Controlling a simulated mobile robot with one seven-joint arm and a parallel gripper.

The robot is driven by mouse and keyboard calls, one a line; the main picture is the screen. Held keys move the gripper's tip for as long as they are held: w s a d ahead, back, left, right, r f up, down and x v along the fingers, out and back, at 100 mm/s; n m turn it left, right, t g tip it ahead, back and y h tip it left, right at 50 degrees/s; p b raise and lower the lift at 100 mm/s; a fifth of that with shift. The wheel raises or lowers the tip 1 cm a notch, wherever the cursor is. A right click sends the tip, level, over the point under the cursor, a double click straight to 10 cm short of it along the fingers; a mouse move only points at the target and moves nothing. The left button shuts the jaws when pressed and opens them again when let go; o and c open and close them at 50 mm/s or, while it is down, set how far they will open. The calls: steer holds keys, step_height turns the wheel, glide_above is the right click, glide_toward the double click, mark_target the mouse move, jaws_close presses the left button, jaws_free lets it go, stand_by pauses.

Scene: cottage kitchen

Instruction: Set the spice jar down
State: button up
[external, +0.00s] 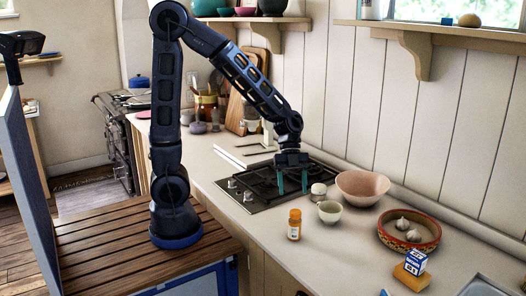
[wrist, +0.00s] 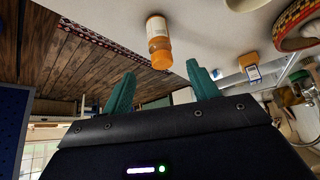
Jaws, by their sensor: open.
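The spice jar (external: 294,226), orange with a pale label and an orange cap, stands upright on the counter in front of the hob. It also shows in the wrist view (wrist: 158,36), ahead of the fingertips, with a gap between. My gripper (external: 292,184) points down above the hob's right part, behind the jar in the external view. Its two green fingers are apart in the wrist view (wrist: 161,75), with nothing between them.
A small lidded jar (external: 318,193), a white cup (external: 329,212) and a pink bowl (external: 362,188) stand close to the right of my gripper. A patterned dish (external: 429,246) with garlic and a blue-white box (external: 415,262) are farther right. Counter around the spice jar's front is clear.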

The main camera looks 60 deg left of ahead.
steer(key=s+a+r+n+t+y, duration=0.2)
steer(key=a+r+n, duration=0.3)
steer(key=a+n, duration=0.3)
steer(key=s+a+r+n+t+y, duration=0.2)
steer(key=a+r+n, duration=0.3)
steer(key=a+n, duration=0.3)
steer(key=s+a+r+n+t+y, duration=0.1)
steer(key=s+a+r+n+t, duration=0.2)
steer(key=a, duration=0.9)
step_height(320, 180, up, 2)
steer(key=n, duration=0.4)
steer(key=shift+s+n+t+y, duration=0.4)
